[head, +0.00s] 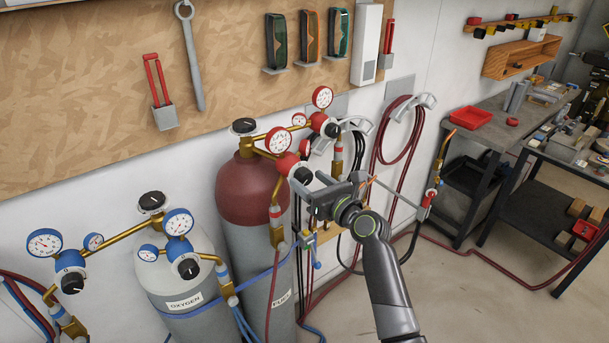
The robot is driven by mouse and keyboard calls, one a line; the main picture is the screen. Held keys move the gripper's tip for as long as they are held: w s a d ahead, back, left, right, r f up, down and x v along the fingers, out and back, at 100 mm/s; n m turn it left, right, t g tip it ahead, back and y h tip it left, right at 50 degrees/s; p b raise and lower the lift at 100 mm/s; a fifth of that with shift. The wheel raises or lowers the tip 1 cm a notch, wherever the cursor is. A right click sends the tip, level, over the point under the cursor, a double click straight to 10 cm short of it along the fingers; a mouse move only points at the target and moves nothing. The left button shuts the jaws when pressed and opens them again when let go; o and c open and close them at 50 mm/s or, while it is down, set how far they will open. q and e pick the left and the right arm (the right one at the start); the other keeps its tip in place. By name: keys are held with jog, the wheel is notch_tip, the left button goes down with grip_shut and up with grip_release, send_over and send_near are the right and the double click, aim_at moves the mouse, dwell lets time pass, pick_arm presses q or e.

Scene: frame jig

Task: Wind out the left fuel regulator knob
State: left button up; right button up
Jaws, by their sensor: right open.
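The fuel cylinder (245,190) is dark red on top and grey below. Its left regulator (286,160) is red with a gauge (279,140) above it. The left fuel regulator knob (302,175) is dark, at the regulator's front lower right. My right gripper (325,184) is open, with its left finger close by the knob in the picture. I cannot tell whether they touch. The right fuel regulator (318,121) has its own dark knob (332,130), up and to the right. My left gripper is not in view.
A grey oxygen cylinder (178,257) with blue gauges stands at the left. Red hoses (402,140) hang on wall hooks behind my right arm. A torch (436,172) hangs at the right. Workbenches (490,125) stand at the far right, with open floor before them.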

jog(key=shift+x, duration=1.45)
jog(key=c, duration=1)
